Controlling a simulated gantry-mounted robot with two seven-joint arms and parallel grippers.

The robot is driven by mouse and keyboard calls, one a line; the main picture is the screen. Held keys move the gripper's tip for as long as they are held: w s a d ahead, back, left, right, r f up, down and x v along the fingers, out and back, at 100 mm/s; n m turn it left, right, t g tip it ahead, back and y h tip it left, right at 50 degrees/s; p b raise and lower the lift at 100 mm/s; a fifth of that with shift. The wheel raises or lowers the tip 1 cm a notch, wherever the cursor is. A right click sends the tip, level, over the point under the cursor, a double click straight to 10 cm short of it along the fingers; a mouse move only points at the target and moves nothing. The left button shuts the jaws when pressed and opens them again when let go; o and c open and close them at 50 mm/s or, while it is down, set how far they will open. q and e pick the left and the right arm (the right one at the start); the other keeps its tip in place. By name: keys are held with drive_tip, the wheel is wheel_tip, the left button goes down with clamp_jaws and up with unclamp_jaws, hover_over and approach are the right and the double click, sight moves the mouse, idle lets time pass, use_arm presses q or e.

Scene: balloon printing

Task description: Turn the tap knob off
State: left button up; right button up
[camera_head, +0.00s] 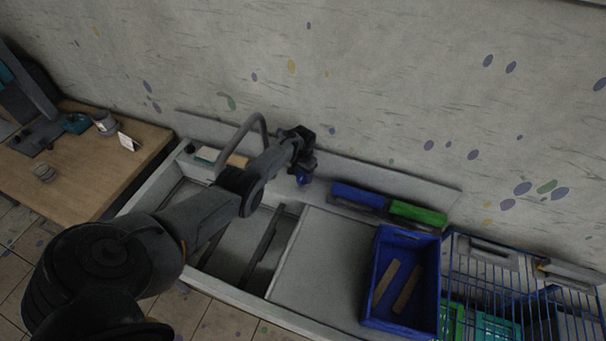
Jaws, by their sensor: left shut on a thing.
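The tap is a curved grey spout (240,130) standing at the back of the white sink, left of my gripper. My left arm reaches across the sink from the lower left. My left gripper (303,170) is at the back edge of the sink, near the wall. It is shut on a small blue knob (301,178), which shows just below the fingers. The gripper and wrist hide most of the knob and its base. My right gripper is not in view.
Blue and green boxes (418,213) lie on the back ledge to the right. A blue crate (376,277) with wooden pieces stands on the right counter, beside a blue wire rack (497,290). A wooden table (75,180) is at the left. The counter (325,258) between sink and crate is clear.

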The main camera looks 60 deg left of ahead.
sight(303, 175)
use_arm(q)
drive_tip(key=o, duration=1)
drive_tip(key=shift+o, duration=0.2)
drive_tip(key=shift+r, duration=0.1)
wheel_tip(303, 175, up, 11)
drive_tip(key=p, duration=0.4)
